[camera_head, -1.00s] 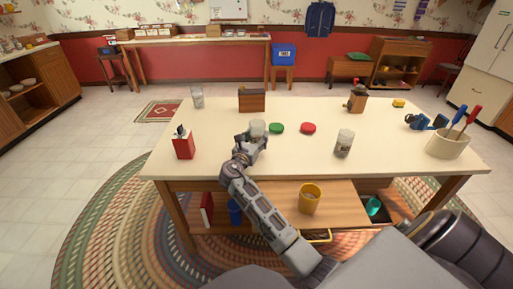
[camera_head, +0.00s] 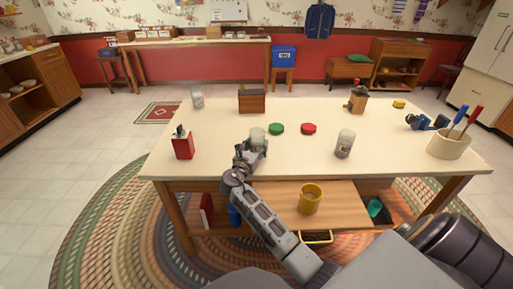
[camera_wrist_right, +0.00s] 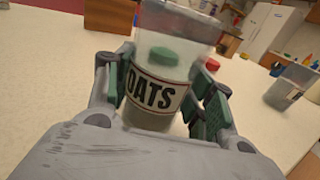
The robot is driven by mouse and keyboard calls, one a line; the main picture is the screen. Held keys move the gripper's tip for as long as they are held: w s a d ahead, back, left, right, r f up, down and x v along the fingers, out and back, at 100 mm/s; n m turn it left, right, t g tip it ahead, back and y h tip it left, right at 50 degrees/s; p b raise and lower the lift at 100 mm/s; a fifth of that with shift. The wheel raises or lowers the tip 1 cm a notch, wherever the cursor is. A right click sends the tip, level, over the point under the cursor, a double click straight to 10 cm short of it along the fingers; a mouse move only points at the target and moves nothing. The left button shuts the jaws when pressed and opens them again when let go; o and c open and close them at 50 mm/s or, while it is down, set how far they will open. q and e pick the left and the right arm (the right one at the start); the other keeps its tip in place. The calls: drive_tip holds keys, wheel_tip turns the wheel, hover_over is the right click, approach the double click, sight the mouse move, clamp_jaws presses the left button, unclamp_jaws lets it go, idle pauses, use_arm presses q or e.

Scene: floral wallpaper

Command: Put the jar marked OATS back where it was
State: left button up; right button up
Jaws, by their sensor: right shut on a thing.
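The OATS jar (camera_wrist_right: 158,97) is a clear jar with pale contents and a label reading OATS. In the right wrist view it stands between the fingers, slightly tilted in the picture. In the head view the jar (camera_head: 257,134) is over the near-middle part of the table (camera_head: 215,165). My right gripper (camera_head: 251,147) is shut on it, one finger on each side. I cannot tell whether the jar's base touches the table. My left gripper is not in view.
A green lid (camera_head: 276,129) and a red lid (camera_head: 308,128) lie just right of the jar. Another clear jar (camera_head: 344,146) stands farther right, one (camera_head: 197,100) at the back left. A red box-like container (camera_head: 183,148) stands left. A wooden box (camera_head: 252,103) is behind.

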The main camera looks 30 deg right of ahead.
sight(255, 149)
drive_tip(key=shift+f, duration=0.1)
idle(0.3)
drive_tip(key=o, duration=1.1)
drive_tip(key=shift+f, duration=0.1)
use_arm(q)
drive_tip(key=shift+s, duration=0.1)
use_arm(e)
drive_tip(key=shift+s+a+r, duration=0.1)
drive_tip(key=shift+a+r, duration=0.05)
drive_tip(key=shift+r, duration=0.05)
drive_tip(key=shift+s+a+p, duration=0.2)
drive_tip(key=shift+a+p, duration=0.05)
drive_tip(key=shift+p, duration=0.05)
drive_tip(key=shift+s+a+p, duration=0.35)
drive_tip(key=shift+a, duration=0.2)
drive_tip(key=shift+p+v, duration=0.9)
drive_tip(key=shift+v, duration=1)
drive_tip(key=shift+p+v, duration=0.65)
drive_tip(key=shift+v, duration=0.8)
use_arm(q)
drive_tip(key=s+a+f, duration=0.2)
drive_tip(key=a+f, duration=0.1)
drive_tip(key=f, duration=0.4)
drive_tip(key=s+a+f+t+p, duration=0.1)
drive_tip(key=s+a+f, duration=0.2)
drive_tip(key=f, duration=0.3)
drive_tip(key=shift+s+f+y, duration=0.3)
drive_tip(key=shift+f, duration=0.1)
use_arm(e)
drive_tip(key=shift+v, duration=1.55)
